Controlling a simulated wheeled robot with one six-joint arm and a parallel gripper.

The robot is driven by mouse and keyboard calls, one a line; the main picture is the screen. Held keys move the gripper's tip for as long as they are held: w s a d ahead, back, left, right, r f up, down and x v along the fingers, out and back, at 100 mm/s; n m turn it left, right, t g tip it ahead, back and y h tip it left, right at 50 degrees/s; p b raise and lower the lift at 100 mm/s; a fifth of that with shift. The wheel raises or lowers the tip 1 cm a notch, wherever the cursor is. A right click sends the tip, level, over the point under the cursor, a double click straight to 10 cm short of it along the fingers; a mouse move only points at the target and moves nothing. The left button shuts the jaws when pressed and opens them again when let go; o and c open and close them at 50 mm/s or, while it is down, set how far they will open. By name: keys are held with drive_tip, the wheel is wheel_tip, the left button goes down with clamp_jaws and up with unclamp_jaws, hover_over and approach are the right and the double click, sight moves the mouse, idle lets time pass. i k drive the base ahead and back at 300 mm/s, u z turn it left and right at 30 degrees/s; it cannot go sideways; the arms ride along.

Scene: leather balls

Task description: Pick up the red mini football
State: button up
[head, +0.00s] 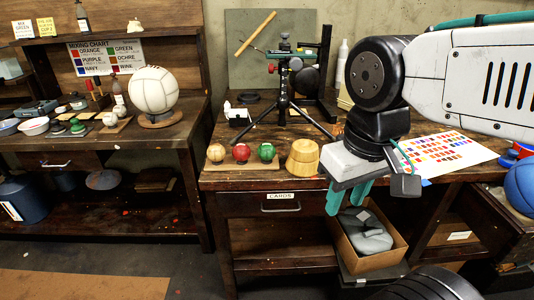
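A small red ball (241,152), which I take to be the red mini football, sits on a thin wooden board (232,166) near the front edge of the workbench. A tan ball (216,153) stands to its left and a green ball (265,152) to its right. My gripper (348,198) is to the right of the red ball and well apart from it, in front of the bench's front edge. Its green fingers point down with a gap between them, and nothing shows in the gap.
A round wooden block (303,157) stands between the balls and my gripper. A black tripod stand (287,100) rises behind. A colour chart sheet (446,152) lies at the right. An open cardboard box (345,250) holding a grey item is below the bench. A white ball (154,89) is on the left bench.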

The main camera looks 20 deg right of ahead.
sight(241, 152)
drive_tip(key=k, duration=0.5)
drive_tip(key=u, duration=1.5)
drive_tip(key=i, duration=1.35)
drive_tip(key=z, duration=2.75)
